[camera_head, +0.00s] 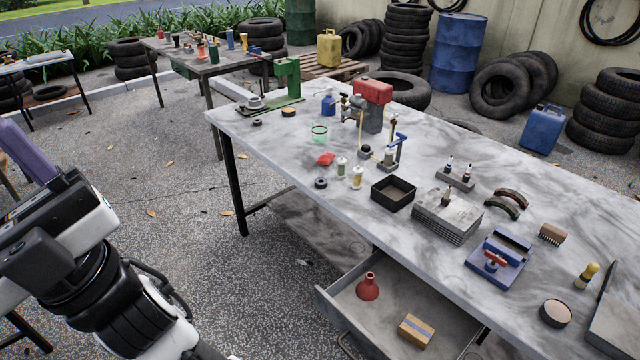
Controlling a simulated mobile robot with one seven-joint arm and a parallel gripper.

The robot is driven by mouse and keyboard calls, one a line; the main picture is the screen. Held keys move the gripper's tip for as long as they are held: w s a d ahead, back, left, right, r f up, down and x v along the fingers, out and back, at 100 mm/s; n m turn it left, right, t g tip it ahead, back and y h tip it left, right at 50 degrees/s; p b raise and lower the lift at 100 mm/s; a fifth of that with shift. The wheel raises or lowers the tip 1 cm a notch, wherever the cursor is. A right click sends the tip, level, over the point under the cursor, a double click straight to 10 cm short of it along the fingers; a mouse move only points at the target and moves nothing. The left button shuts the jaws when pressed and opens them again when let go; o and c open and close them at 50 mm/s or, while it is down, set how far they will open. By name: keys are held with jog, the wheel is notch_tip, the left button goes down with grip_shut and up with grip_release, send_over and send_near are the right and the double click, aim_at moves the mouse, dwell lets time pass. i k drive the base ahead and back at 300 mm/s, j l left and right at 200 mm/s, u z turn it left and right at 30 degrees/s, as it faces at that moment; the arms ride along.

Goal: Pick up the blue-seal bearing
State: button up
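A small dark ring-shaped part (321,183) lies flat near the front edge of the grey marbled table (270,160). Another small dark round part (257,122) lies farther back, near the green press. Both look like bearings, but they are too small for me to tell the colour of a seal, so I cannot say which is the blue-seal bearing. My arm shows at the lower left, off the table. My gripper is not in view.
A green press (288,80) stands at the table's far left. An open drawer (375,318) juts out in front, holding a red funnel (367,287).

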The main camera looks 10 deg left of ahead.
aim_at(320, 183)
jog(key=i+j+z, duration=0.25)
jog(key=i+j, duration=0.3)
jog(key=i+j+z, duration=0.3)
jog(key=i+j, duration=0.15)
jog(key=j, duration=0.2)
